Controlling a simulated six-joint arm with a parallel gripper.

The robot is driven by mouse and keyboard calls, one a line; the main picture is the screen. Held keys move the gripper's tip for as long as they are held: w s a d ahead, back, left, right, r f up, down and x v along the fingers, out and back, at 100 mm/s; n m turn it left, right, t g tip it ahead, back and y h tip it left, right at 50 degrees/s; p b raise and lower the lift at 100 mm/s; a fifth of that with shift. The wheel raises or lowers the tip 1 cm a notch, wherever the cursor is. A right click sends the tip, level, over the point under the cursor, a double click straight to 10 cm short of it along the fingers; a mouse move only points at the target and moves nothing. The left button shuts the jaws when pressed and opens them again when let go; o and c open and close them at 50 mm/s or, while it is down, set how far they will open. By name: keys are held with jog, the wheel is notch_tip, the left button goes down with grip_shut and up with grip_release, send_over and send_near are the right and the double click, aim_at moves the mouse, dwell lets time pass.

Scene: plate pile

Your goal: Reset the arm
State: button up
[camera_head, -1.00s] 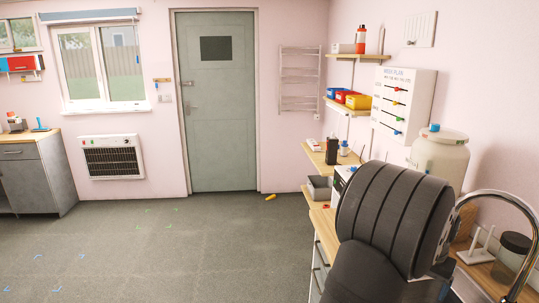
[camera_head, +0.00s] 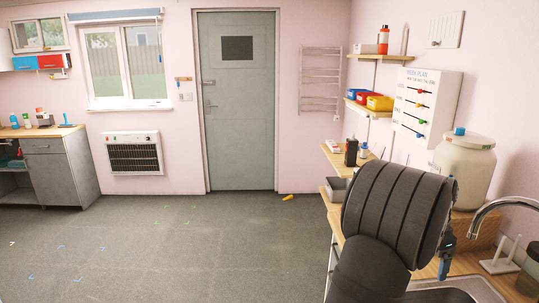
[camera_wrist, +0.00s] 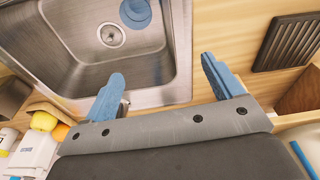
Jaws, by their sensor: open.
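My gripper (camera_wrist: 161,72) is open in the wrist view, its two blue fingers spread apart with nothing between them. It is above the front edge of a steel sink (camera_wrist: 75,62) and the wooden counter (camera_wrist: 190,107). In the head view my dark arm fills the lower right, and a blue finger of my gripper (camera_head: 444,269) shows at its right side, over the counter by the sink (camera_head: 470,286).
A round drain (camera_wrist: 111,35) and a blue object (camera_wrist: 135,12) are in the sink. A dark ribbed piece (camera_wrist: 288,42) lies on the counter. A large white canister (camera_head: 464,165) and a curved tap (camera_head: 500,206) stand near my arm. The floor is clear at left.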

jog(key=shift+w+a+r+m, duration=0.15)
jog(key=shift+w+r+m, duration=0.1)
jog(key=shift+r+m, duration=0.05)
jog(key=o, duration=0.3)
